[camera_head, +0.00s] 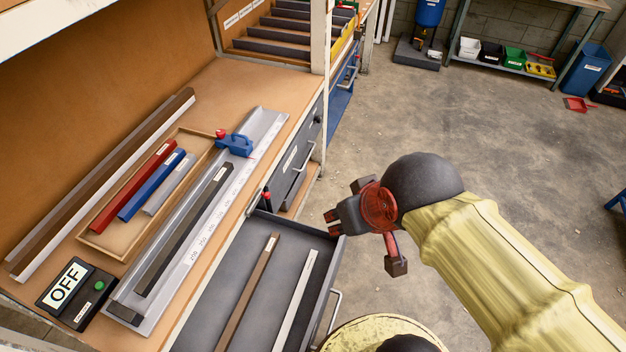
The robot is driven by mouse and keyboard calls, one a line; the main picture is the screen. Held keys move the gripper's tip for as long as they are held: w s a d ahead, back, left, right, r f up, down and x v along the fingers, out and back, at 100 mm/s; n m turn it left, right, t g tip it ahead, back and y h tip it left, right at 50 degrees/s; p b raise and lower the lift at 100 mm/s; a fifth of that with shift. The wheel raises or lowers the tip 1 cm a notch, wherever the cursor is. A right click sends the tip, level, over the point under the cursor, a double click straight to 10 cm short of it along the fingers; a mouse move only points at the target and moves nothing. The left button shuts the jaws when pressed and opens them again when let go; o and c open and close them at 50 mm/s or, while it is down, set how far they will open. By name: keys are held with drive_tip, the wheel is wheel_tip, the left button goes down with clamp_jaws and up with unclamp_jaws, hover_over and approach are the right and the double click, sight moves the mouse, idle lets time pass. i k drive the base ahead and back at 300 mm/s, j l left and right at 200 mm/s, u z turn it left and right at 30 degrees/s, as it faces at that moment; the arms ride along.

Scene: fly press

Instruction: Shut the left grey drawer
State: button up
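A grey drawer (238,256) under the workbench is pulled out, at the bottom middle of the picture. It lies left of and nearer than a shut grey drawer (296,160). The open drawer holds a brown bar and a white bar lying flat. Its pale handle (336,308) shows on the front panel. My gripper (362,243) is just beyond the open drawer's far right corner, above the floor side. Its dark fingers are spread apart with nothing between them. Whether it touches the drawer cannot be told.
The wooden bench (225,88) carries a tray (116,243) of coloured bars, a long metal rail (262,125) with a blue clamp, and an OFF switch box (76,293). A pale post (320,70) stands beyond the shut drawer.

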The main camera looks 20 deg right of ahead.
sight(260, 327)
drive_tip(key=k+u, duration=0.15)
drive_tip(key=k, duration=0.5)
drive_tip(key=j+z, duration=0.15)
drive_tip(key=z, duration=0.7)
